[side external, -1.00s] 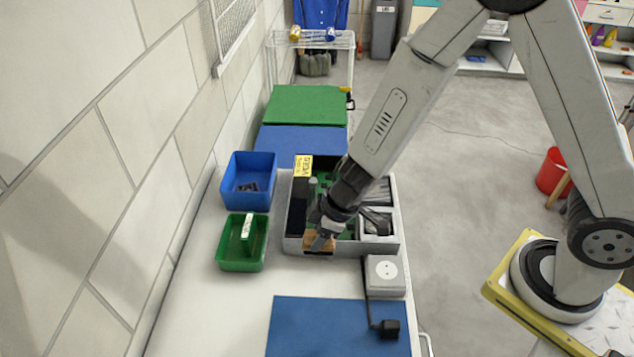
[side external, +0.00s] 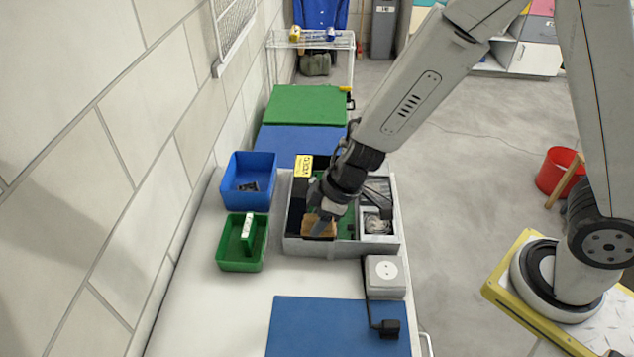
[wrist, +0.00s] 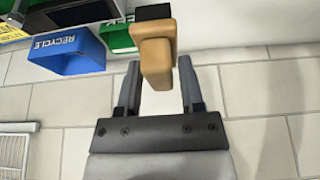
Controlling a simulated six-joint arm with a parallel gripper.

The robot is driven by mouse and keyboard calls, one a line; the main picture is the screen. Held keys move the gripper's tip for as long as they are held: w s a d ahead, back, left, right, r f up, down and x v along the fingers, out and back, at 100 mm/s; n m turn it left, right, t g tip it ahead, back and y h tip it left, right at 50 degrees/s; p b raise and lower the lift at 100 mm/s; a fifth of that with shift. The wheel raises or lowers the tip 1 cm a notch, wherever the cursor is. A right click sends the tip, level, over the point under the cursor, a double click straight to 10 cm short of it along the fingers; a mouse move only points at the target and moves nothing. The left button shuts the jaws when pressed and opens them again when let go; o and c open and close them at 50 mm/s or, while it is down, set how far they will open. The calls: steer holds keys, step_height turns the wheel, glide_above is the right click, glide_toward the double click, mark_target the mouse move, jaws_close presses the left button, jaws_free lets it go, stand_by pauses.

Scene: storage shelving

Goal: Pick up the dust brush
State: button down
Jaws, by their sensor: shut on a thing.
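The dust brush (side external: 313,229) has a tan wooden body and is held at the near end of the grey divided tray (side external: 340,247). In the wrist view the brush (wrist: 154,58) shows its tan body between the two fingers, with a dark part at its far end. My gripper (side external: 320,217) is shut on the brush body. In the wrist view my gripper (wrist: 159,68) has one finger on each side of it. The brush appears above the tray floor; the exact gap cannot be told.
A blue bin (side external: 228,188) and a green bin (side external: 223,252) stand left of the tray, by the wall. A grey socket box (side external: 386,277) and a blue mat (side external: 320,325) lie nearer. The white tabletop (side external: 205,300) is clear at front left.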

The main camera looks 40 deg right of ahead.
steer(key=shift+r, duration=0.1)
stand_by(0.5)
steer(key=c, duration=0.8)
jaws_free()
steer(key=c, duration=0.5)
steer(key=d+f, duration=0.1)
steer(key=d, duration=0.6)
steer(key=w+d+f, duration=0.1)
steer(key=d, duration=0.6)
steer(key=w+d+f, duration=0.1)
steer(key=d, duration=0.6)
steer(key=shift+d, duration=0.2)
steer(key=shift+c, duration=0.2)
